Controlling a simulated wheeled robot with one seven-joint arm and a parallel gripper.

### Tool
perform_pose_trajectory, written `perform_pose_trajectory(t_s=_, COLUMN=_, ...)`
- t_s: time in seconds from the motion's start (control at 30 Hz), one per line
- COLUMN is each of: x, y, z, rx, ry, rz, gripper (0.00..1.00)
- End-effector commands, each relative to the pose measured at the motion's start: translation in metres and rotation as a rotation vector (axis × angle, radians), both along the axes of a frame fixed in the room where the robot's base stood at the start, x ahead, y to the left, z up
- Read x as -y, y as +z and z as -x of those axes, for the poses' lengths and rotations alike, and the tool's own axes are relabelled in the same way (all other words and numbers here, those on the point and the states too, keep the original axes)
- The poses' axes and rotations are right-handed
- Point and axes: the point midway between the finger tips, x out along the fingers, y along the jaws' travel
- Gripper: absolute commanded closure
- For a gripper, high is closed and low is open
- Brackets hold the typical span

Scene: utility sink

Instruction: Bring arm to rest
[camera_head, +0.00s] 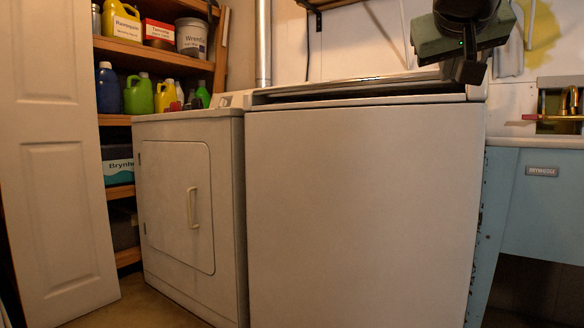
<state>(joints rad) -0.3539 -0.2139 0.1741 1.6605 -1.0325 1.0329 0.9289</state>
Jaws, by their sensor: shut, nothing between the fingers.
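My gripper (469,71) hangs at the top right of the head view, with its dark fingers pointing down and together. It is shut and I see nothing held in it. The dark green body of the gripper sits above the fingers, and the arm runs up out of the picture. In the picture the fingertips overlap the back right part of the top of the large white washer (360,200). I cannot tell how far above the washer they are.
A white dryer (190,200) stands left of the washer. A blue utility sink (545,205) with a brass faucet (570,100) is at the right. Shelves with bottles (140,95) and a pale door (58,170) are at the left. Floor shows at the lower left.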

Motion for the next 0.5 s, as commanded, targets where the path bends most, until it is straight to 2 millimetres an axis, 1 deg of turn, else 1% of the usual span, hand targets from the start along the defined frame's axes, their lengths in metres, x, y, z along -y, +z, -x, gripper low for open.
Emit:
perform_pose_trajectory(t_s=0.07, x=-0.017, y=-0.021, z=0.0, rx=-0.102, ry=0.061, rz=0.018, gripper=1.0)
perform_pose_trajectory(t_s=0.17, x=-0.042, y=-0.064, z=0.007, rx=-0.262, ry=0.161, rz=0.039, gripper=1.0)
perform_pose_trajectory(t_s=0.23, x=-0.062, y=-0.101, z=0.021, rx=-0.406, ry=0.253, rz=0.055, gripper=1.0)
perform_pose_trajectory(t_s=0.27, x=-0.07, y=-0.118, z=0.03, rx=-0.472, ry=0.293, rz=0.059, gripper=1.0)
perform_pose_trajectory(t_s=0.3, x=-0.08, y=-0.141, z=0.045, rx=-0.558, ry=0.351, rz=0.063, gripper=1.0)
perform_pose_trajectory(t_s=0.37, x=-0.092, y=-0.172, z=0.069, rx=-0.681, ry=0.428, rz=0.062, gripper=1.0)
perform_pose_trajectory(t_s=0.4, x=-0.098, y=-0.191, z=0.087, rx=-0.754, ry=0.475, rz=0.059, gripper=1.0)
perform_pose_trajectory(t_s=0.47, x=-0.103, y=-0.214, z=0.112, rx=-0.851, ry=0.534, rz=0.049, gripper=1.0)
perform_pose_trajectory(t_s=0.5, x=-0.106, y=-0.227, z=0.129, rx=-0.907, ry=0.568, rz=0.042, gripper=1.0)
